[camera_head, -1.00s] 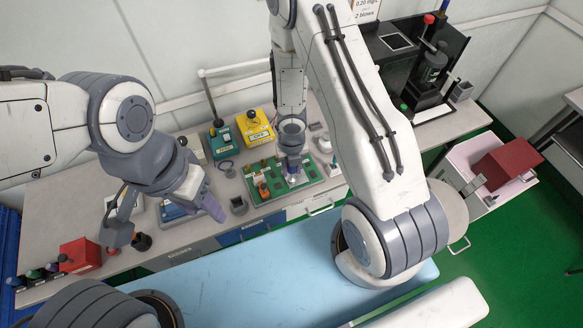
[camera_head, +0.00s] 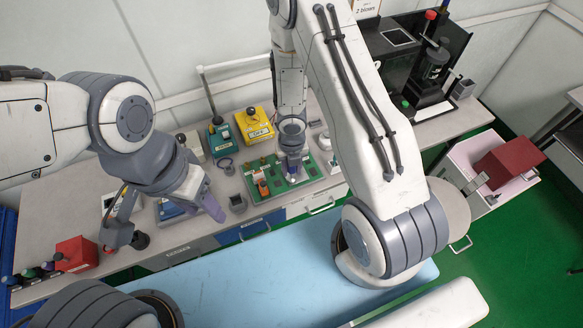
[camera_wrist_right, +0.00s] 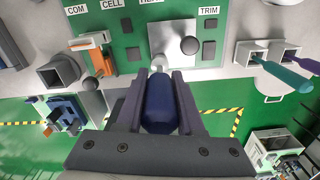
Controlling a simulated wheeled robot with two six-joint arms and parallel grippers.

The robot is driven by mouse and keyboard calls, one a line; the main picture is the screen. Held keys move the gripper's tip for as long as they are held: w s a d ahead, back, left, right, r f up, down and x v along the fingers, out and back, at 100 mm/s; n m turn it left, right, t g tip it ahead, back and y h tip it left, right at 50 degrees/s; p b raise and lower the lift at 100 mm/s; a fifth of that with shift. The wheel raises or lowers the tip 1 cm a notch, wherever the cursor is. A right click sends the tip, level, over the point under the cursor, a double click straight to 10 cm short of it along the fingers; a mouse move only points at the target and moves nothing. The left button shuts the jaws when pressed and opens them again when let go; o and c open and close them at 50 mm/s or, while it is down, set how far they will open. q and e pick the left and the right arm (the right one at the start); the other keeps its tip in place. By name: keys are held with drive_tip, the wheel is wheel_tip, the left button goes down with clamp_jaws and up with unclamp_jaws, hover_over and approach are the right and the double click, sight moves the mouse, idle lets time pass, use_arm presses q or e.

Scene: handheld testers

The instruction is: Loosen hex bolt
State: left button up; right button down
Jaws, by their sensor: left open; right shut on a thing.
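My right gripper (camera_head: 292,176) is low over the green board (camera_head: 275,196). In the right wrist view its jaws (camera_wrist_right: 158,98) are shut on a dark blue, rounded handle (camera_wrist_right: 159,105). The handle's far end is beside a silver block (camera_wrist_right: 174,38) with a round knob on the board, near the "TRIM" label. I cannot tell whether they touch. No hex bolt head can be made out; the gripper and handle may hide it. My left gripper (camera_head: 214,211) is open, left of the board and apart from it, with no object visible in it.
An orange clamp-like part (camera_head: 262,184) is on the board. A yellow box (camera_head: 255,125) and a teal box (camera_head: 219,140) stand behind it. A small dark cup (camera_head: 238,204) is left of the board. A red box (camera_head: 77,254) is at the bench's left end.

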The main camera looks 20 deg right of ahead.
drive_tip(key=n, duration=0.4)
drive_tip(key=shift+n, duration=1)
drive_tip(key=n, duration=0.6)
